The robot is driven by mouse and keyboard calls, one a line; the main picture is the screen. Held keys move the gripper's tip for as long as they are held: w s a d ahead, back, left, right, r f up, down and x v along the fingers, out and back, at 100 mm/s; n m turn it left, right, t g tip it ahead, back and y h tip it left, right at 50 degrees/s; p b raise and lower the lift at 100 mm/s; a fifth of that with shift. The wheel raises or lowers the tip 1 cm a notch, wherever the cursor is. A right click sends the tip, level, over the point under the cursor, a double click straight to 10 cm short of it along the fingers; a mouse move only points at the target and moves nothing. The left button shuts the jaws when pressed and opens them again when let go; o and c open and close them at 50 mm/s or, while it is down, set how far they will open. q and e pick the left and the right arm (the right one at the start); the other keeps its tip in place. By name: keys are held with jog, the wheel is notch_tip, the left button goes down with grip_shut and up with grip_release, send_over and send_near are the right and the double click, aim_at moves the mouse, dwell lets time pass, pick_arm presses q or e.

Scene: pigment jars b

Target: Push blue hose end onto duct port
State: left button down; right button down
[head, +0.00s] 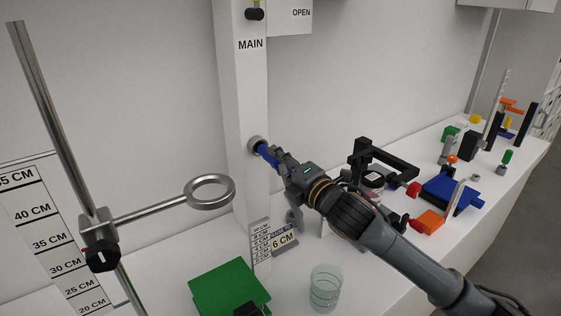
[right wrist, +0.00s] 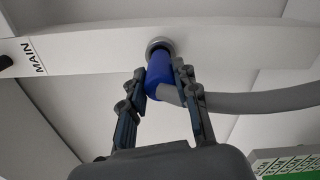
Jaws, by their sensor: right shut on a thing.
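The blue hose end (head: 268,155) is at the grey metal duct port (head: 255,144) on the white column marked MAIN. In the right wrist view the blue hose end (right wrist: 159,74) meets the rim of the duct port (right wrist: 158,45), lined up with it. I cannot tell how far it is pushed on. My right gripper (head: 277,158) is shut on the hose end, and its fingers (right wrist: 161,81) lie on both sides of it. The grey hose (right wrist: 245,104) bends away to the right in the right wrist view. My left gripper is not in view.
A stand with a metal ring (head: 210,191) is at the left. A green block (head: 228,288) and a clear glass beaker (head: 325,288) stand on the bench below. A black clamp frame with a jar (head: 371,185) and a blue block (head: 452,193) are to the right.

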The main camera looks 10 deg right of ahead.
jog(key=shift+p+x, duration=0.35)
jog(key=shift+x, duration=0.85)
jog(key=c, duration=0.9)
grip_release()
jog(key=shift+c, duration=0.2)
jog(key=v, duration=1.2)
jog(key=shift+f, duration=0.15)
